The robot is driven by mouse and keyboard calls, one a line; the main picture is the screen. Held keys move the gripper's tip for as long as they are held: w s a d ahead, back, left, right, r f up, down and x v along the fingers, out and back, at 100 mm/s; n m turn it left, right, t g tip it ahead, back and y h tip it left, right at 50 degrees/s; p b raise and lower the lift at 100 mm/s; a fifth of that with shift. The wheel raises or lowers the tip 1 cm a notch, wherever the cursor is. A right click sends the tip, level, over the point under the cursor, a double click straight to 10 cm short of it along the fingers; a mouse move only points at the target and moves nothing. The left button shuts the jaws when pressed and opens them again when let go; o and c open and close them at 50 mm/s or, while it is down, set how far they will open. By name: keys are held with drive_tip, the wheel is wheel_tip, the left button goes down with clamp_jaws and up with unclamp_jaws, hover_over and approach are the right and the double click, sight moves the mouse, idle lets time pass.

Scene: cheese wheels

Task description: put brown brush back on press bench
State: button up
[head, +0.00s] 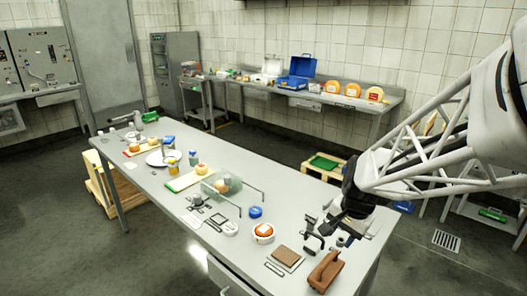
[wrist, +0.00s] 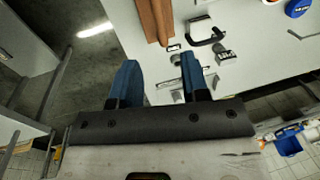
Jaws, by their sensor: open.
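The brown brush (head: 325,271) lies on the near right end of the long grey table (head: 232,256). It looks like a brown block with a raised handle. In the wrist view the brown brush (wrist: 154,18) shows at the top, partly cut off by the frame edge. My gripper (wrist: 158,78) has its two blue fingers apart with nothing held between them. The fingers are apart from the brush, which lies beyond their tips. In the head view my gripper's dark end is over the table's right part, behind the brush; its fingertips are hard to make out. I cannot tell which bench is the press bench.
A brown square pad (head: 286,256) and small dark metal parts lie beside the brush. A white dish with orange content (head: 263,232) and a blue round item (head: 256,212) are farther left. A back bench (head: 255,83) holds orange cheese wheels (head: 352,90) and a blue box (head: 297,82).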

drive_tip(key=s+a+r+n, duration=0.2)
drive_tip(key=s+r+n, duration=0.2)
drive_tip(key=s, duration=0.5)
drive_tip(key=s+a+r+n+t+h, duration=0.1)
drive_tip(key=s+r+n, duration=0.3)
drive_tip(key=s, duration=0.5)
drive_tip(key=shift+a+r+n+h, duration=0.3)
drive_tip(key=shift+a+r+n, duration=0.15)
drive_tip(key=shift+a, duration=0.3)
